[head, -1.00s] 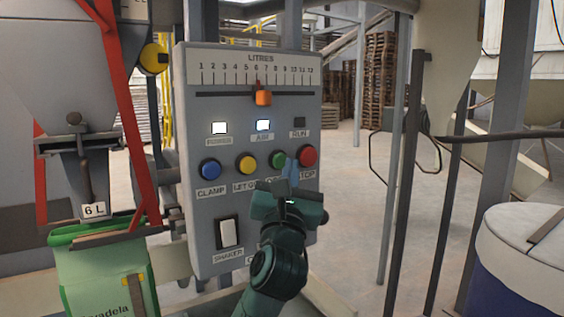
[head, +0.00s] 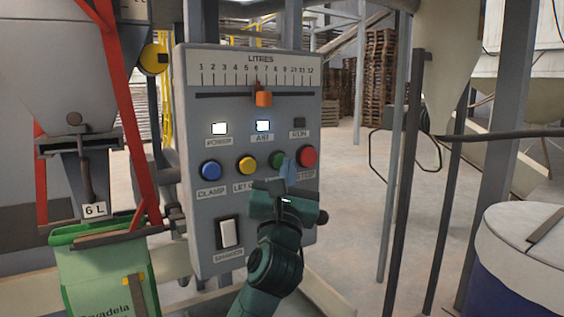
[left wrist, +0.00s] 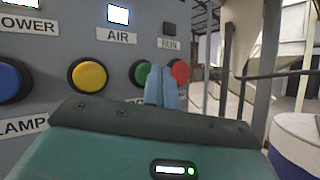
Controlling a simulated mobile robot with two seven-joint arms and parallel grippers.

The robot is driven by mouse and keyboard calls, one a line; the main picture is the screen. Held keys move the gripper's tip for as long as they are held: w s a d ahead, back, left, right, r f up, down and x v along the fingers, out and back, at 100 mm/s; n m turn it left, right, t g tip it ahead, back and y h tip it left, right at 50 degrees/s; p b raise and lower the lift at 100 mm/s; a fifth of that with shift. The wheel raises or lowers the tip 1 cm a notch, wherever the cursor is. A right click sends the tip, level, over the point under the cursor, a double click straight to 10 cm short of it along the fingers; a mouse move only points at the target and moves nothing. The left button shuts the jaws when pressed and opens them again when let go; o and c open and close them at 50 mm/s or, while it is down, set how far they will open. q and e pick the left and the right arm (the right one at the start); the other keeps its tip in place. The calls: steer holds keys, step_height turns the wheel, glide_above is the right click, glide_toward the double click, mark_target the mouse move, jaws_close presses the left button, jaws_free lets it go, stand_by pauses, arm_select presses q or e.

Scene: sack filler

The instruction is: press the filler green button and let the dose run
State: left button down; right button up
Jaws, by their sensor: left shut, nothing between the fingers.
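The grey control panel (head: 225,110) has a row of blue, yellow, green and red buttons. The green button (head: 277,159) shows partly behind my left gripper (head: 287,170). In the left wrist view the green button (left wrist: 142,73) is left of the shut blue fingertips (left wrist: 162,88), partly covered by them. I cannot tell whether the fingertips touch it. The red button (head: 307,156) is just to their right. The POWER lamp (head: 219,128) and AIR lamp (head: 263,126) are lit white; the RUN lamp (head: 299,123) is dark. My right gripper is not in view.
A green sack (head: 103,275) hangs under the filler spout at left, by a 6 L tag (head: 94,209). The orange slider (head: 263,98) sits near 6 on the litre scale. A white shaker switch (head: 228,233) is low on the panel. A lidded drum (head: 525,250) stands at right.

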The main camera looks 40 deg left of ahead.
arm_select(q)
steer(key=shift+w+a, duration=0.2)
steer(key=shift+a, duration=0.3)
stand_by(0.4)
steer(key=shift+d, duration=0.1)
steer(key=shift+s+d+p, duration=0.4)
steer(key=shift+d+p, duration=0.05)
steer(key=shift+d, duration=0.35)
steer(key=shift+d, duration=0.1)
steer(key=d, duration=0.1)
steer(key=s+d, duration=0.1)
steer(key=d, duration=0.1)
steer(key=s+d, duration=0.1)
steer(key=d, duration=0.1)
steer(key=shift+s+d, duration=0.15)
steer(key=shift+d, duration=0.05)
stand_by(0.6)
